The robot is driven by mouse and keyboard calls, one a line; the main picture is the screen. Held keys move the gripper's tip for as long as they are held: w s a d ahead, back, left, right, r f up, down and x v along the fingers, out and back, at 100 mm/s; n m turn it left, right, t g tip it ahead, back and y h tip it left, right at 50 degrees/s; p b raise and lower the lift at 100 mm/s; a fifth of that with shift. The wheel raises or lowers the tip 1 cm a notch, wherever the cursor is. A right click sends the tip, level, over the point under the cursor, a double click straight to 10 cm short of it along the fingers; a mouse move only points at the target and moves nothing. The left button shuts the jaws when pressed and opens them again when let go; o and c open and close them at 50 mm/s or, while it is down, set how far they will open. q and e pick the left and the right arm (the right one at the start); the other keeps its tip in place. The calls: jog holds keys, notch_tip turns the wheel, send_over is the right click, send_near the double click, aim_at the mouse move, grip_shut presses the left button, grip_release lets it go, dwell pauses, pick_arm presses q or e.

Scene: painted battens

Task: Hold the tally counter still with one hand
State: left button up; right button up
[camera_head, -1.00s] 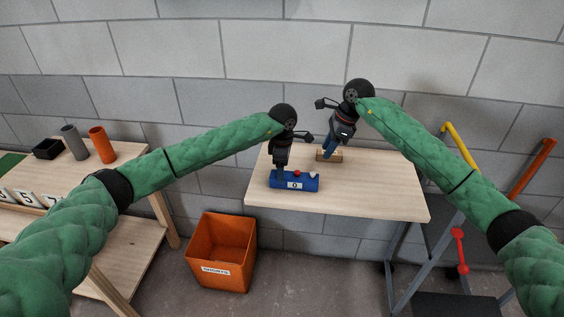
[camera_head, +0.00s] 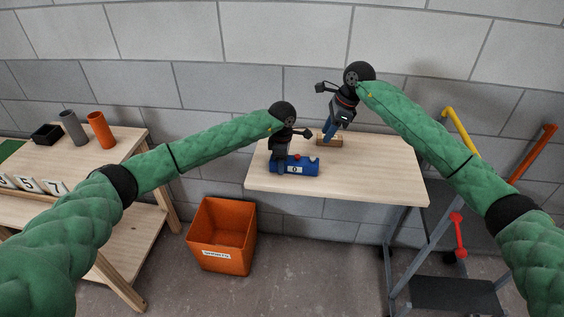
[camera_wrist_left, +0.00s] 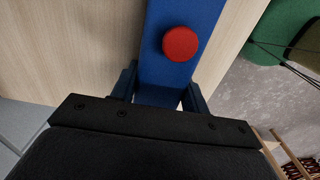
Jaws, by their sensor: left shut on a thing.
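The tally counter (camera_head: 305,168) is a blue block with a small white number window, a red button and a pale knob. It sits upright near the front edge of the wooden table. My left gripper (camera_head: 280,163) is shut on the left part of the counter, reaching down from above. In the left wrist view the counter's blue top with its round red button (camera_wrist_left: 181,43) lies between the two dark blue fingers (camera_wrist_left: 160,95). My right gripper (camera_head: 329,134) points down at a small wooden block (camera_head: 337,142) behind the counter; whether its fingers are open is unclear.
The right part of the table (camera_head: 385,175) is bare. An orange bin (camera_head: 222,235) stands on the floor at front left. A left bench holds an orange cup (camera_head: 100,130), a grey cup (camera_head: 73,128) and a black box (camera_head: 46,134). A stepped frame with a yellow rail (camera_head: 460,138) stands at right.

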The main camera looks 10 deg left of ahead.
grip_shut()
dwell(1.5)
